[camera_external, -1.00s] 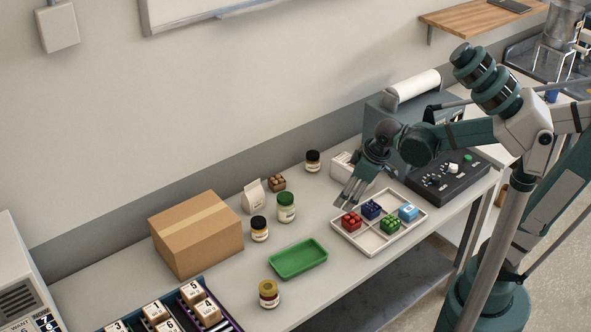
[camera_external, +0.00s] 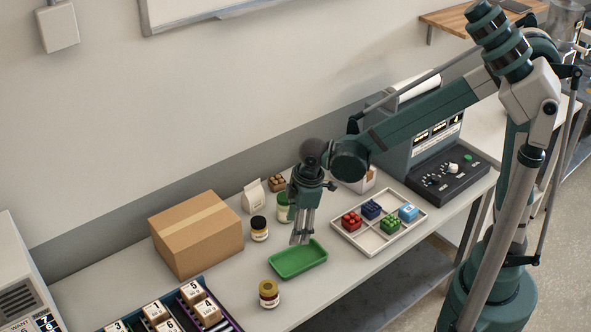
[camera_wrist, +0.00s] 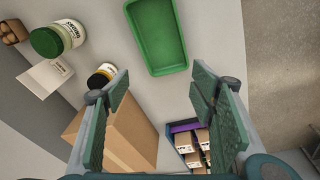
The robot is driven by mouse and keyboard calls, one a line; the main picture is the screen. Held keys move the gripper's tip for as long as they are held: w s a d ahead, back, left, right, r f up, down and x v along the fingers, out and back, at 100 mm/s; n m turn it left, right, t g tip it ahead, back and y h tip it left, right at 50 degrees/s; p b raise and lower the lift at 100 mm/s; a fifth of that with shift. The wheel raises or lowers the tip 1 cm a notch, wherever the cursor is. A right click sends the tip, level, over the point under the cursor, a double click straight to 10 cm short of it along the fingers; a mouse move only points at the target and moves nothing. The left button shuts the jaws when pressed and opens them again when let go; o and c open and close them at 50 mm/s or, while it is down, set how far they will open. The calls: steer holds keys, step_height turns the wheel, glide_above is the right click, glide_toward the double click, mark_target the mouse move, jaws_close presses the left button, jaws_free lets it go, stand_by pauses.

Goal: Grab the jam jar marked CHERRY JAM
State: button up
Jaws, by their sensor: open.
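My gripper (camera_external: 301,240) is open and empty, pointing down above the bench near the green tray's back left edge. It also shows in the wrist view (camera_wrist: 160,85). A black-lidded jar (camera_external: 259,230) stands left of my gripper; it also shows in the wrist view (camera_wrist: 104,73), partly behind a finger. A green-lidded jar (camera_external: 283,212) stands behind my gripper, partly covered by it; it also shows in the wrist view (camera_wrist: 68,34). A gold-lidded jar (camera_external: 269,297) stands at the bench front. I cannot read CHERRY JAM on any label.
The green tray (camera_external: 298,270) lies empty beside my gripper. A cardboard box (camera_external: 195,240) stands left of the jars. A white carton (camera_external: 254,195) stands behind them. A divided tray (camera_external: 372,246) with coloured blocks is at the right. A rack of numbered boxes (camera_external: 226,327) is front left.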

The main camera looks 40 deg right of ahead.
mark_target(268, 287)
steer(key=s+a+f+n+p, duration=0.1)
steer(key=s+a+f, duration=0.1)
steer(key=a, duration=0.3)
steer(key=s+a+f+n+g+p, duration=0.1)
steer(key=s+a+f+n+p, duration=0.1)
steer(key=a, duration=0.3)
steer(key=s+a+f+n+h+p, duration=0.1)
steer(key=s+a+f, duration=0.1)
steer(key=a, duration=0.4)
steer(key=shift+s+f+n+p, duration=0.25)
steer(key=shift+f+n+p, duration=0.05)
steer(key=shift+f+p, duration=0.05)
steer(key=shift+s+a+f+g, duration=0.25)
steer(key=shift+a+f+g, duration=0.05)
steer(key=shift+f, duration=0.1)
steer(key=shift+f, duration=1.2)
steer(key=shift+f, duration=0.2)
steer(key=shift+w+d+f, duration=0.1)
steer(key=shift+f, duration=2.35)
